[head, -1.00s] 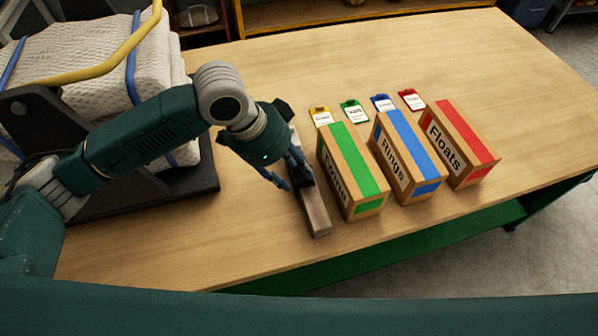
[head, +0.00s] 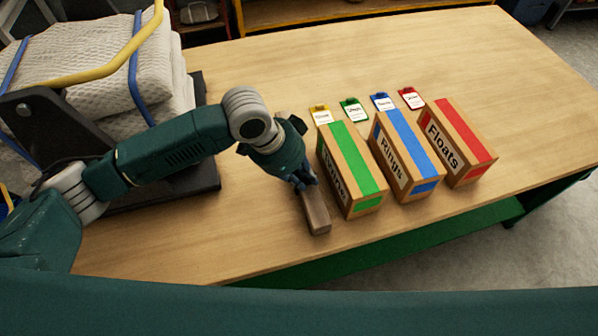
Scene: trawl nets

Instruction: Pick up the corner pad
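A long, narrow brown-grey block (head: 316,213), which I take to be the corner pad, lies on the table left of the green-striped box. My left gripper (head: 303,184) is over the far part of this block and points down at it. Its fingers are dark and small here, and I cannot tell whether they are closed on the block or only around it. The gripper and wrist hide the block's middle; part of its far end shows behind them. My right gripper is not in view.
Three cardboard boxes stand right of the block: green-striped (head: 354,170), blue-striped Rings (head: 405,158) and red-striped Floats (head: 457,142). Several coloured tags (head: 353,110) lie behind them. Strapped white netting (head: 80,65) sits on a dark stand at left. The table front (head: 220,240) is clear.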

